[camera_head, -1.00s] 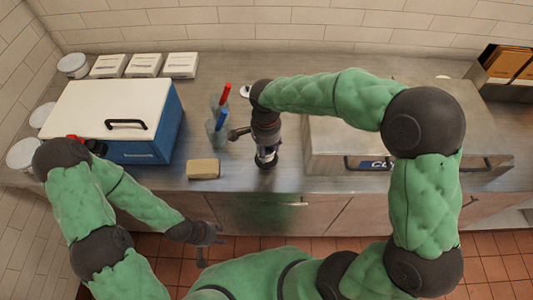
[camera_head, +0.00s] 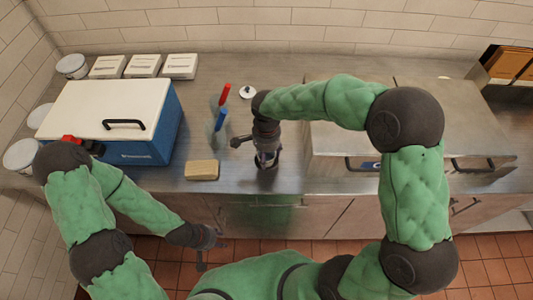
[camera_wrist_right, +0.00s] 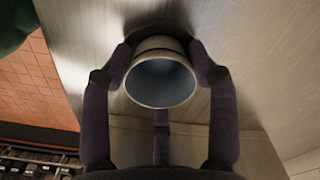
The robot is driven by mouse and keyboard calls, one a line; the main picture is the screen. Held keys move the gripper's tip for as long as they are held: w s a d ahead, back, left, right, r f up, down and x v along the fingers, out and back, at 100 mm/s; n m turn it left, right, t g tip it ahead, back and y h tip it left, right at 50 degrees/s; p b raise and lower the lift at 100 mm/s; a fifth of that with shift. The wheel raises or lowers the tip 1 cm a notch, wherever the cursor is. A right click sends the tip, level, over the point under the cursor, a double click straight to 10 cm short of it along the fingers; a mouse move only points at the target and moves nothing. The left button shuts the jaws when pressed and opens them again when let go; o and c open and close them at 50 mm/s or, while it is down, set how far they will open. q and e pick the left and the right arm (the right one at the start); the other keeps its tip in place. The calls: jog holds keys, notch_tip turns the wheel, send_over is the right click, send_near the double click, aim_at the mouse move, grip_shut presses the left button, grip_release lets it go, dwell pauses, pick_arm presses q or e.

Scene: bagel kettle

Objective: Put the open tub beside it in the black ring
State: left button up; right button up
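The open tub (camera_wrist_right: 160,82) is a small grey-white round cup, its mouth facing the right wrist camera. My right gripper (camera_wrist_right: 161,68) has its dark fingers against both sides of the tub, with another finger at the near side. In the head view the right gripper (camera_head: 267,158) points down over the counter front and mostly hides the tub. A dark patch lies behind the tub in the wrist view; I cannot tell whether it is the black ring or shadow. My left gripper (camera_head: 209,252) hangs in front of the counter, its opening unclear.
A white knobbed lid (camera_head: 247,92) lies behind the right gripper. A clear cup (camera_head: 212,140) with red and blue sticks and a tan block (camera_head: 202,170) are at its left. A blue cooler (camera_head: 150,145) stands further left; a metal box (camera_head: 325,140) is at the right.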

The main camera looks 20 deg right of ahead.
jog(key=shift+o, duration=0.5)
jog(key=shift+r, duration=0.1)
jog(key=shift+r+p, duration=0.3)
jog(key=shift+r, duration=0.05)
notch_tip(320, 180, up, 12)
jog(key=p, duration=0.2)
jog(key=shift+f, duration=0.25)
